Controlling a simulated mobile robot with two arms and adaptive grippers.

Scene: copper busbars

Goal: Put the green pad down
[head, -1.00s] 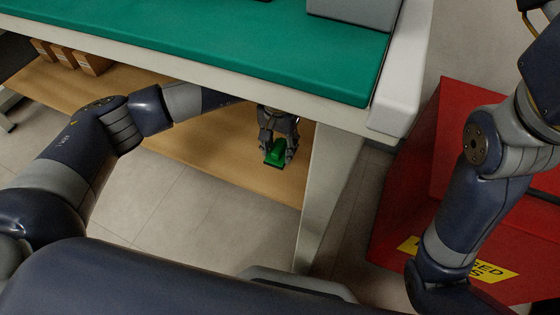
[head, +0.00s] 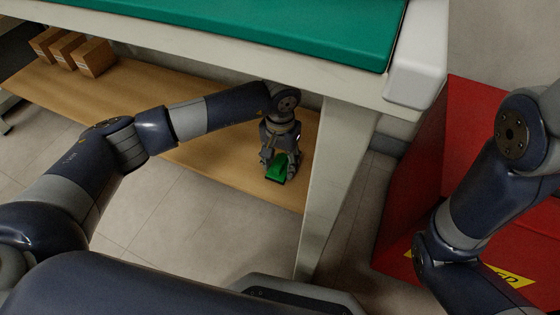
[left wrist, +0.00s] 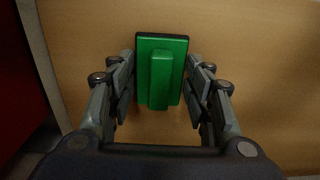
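The green pad (head: 278,172), a flat rectangular block with a raised grip bar, is at the wooden lower shelf under the bench, near its right end. In the left wrist view the pad (left wrist: 162,75) appears flat against the shelf. My left gripper (head: 281,160) points down over it. In the left wrist view its fingers (left wrist: 162,68) stand on either side of the pad, with gaps between them and the raised bar, so it looks open. The right arm shows at the right, but its gripper is out of view.
The wooden shelf (head: 205,140) is bare around the pad, with cardboard boxes (head: 92,58) at its far left. The green-topped bench (head: 250,22) overhangs it. A bench leg (head: 335,160) stands just right, then a red bin (head: 420,180).

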